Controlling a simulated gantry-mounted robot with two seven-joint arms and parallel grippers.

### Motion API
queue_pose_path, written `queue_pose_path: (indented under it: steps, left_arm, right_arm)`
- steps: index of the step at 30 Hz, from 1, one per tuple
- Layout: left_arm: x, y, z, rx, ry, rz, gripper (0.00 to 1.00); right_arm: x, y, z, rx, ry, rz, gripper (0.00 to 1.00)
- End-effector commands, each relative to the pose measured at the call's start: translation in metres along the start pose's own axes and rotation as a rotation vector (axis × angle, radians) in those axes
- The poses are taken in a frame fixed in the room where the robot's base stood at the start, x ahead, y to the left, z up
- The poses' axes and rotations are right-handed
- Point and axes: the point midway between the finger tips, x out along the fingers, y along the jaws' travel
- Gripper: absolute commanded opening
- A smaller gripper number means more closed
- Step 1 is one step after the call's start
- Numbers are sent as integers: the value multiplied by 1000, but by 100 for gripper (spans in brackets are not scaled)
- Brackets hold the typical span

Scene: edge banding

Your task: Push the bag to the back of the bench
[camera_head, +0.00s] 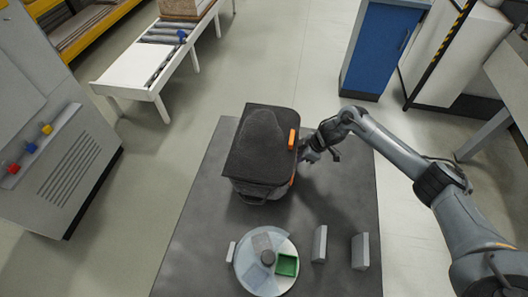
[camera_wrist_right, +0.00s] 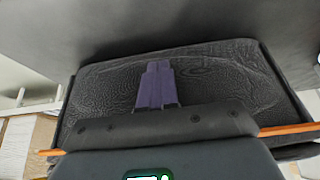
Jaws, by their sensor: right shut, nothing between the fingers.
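The black bag (camera_head: 262,145), with an orange tab on its right side, stands at the far end of the dark grey bench (camera_head: 205,240). My right gripper (camera_head: 303,157) is beside the bag's right side, low down; I cannot tell from the head view whether it touches. In the right wrist view, the shut purple fingers of my right gripper (camera_wrist_right: 156,68) lie in front of the bag's dark textured face (camera_wrist_right: 215,75), with nothing between them. Orange trim shows at either side there. My left gripper is not in view.
A round segmented tray (camera_head: 243,270) with a green compartment lies at the bench's near part. Two grey upright blocks (camera_head: 319,244) (camera_head: 360,251) stand to its right. A blue cabinet (camera_head: 381,48) and a white roller table (camera_head: 130,75) stand beyond.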

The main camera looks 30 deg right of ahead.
Motion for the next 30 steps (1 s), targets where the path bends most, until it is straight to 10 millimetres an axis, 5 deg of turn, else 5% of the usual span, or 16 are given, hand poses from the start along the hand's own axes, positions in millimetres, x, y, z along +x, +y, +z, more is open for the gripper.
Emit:
queue_pose_path:
  steps: [30]
  left_arm:
    - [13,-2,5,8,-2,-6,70]
  right_arm:
    - [38,-1,-75,-2,4,-1,0]
